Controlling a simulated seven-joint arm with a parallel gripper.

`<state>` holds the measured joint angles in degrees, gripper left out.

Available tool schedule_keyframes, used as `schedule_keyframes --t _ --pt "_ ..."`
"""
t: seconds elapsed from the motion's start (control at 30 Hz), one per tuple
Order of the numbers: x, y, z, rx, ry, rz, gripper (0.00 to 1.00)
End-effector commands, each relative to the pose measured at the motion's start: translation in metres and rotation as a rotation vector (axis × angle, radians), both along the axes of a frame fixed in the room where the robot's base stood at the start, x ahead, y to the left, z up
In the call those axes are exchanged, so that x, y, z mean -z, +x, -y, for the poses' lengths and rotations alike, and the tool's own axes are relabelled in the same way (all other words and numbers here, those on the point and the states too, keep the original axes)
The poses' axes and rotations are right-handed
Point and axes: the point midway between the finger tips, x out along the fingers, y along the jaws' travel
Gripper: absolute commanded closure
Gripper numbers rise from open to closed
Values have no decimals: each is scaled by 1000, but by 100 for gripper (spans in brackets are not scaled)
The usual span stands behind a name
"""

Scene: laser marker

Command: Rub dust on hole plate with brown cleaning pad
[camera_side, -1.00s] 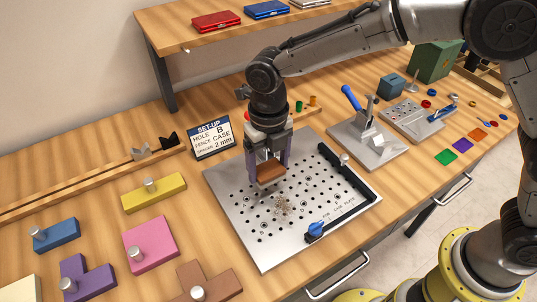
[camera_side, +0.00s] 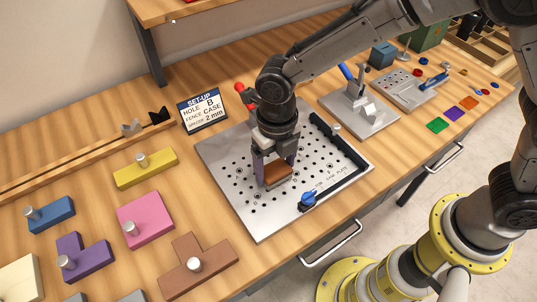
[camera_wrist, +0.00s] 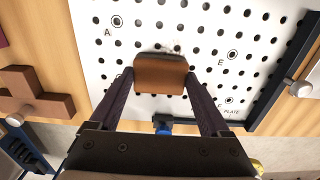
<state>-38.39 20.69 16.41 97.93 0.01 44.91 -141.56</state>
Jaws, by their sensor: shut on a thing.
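The brown cleaning pad (camera_side: 277,173) is held between the fingers of my gripper (camera_side: 274,166). In the wrist view the pad (camera_wrist: 160,74) sits between the two dark fingertips of the gripper (camera_wrist: 160,82). The silver hole plate (camera_side: 232,150) lies flat on the bench under the pad, with rows of dark holes; it fills the upper part of the wrist view (camera_wrist: 205,20). Pale dust specks (camera_wrist: 170,48) show on the plate just beyond the pad's far edge. The pad is at or close above the plate; contact is not clear. The pad hides the rest of the dust.
A black fence (camera_side: 340,148) runs along the plate's right side, and a blue knob (camera_side: 308,198) stands at its front corner. A set-up sign (camera_side: 202,110) stands behind. Coloured knobbed blocks, such as a pink one (camera_side: 146,218), lie left. A clamp fixture (camera_side: 360,110) stands right.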

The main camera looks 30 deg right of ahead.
Motion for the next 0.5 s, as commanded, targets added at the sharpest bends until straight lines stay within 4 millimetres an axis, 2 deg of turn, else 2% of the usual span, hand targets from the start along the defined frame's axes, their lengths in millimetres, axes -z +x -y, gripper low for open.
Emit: schedule_keyframes --t 0.5 --pt "0 -46 0 -2 -1 -2 64"
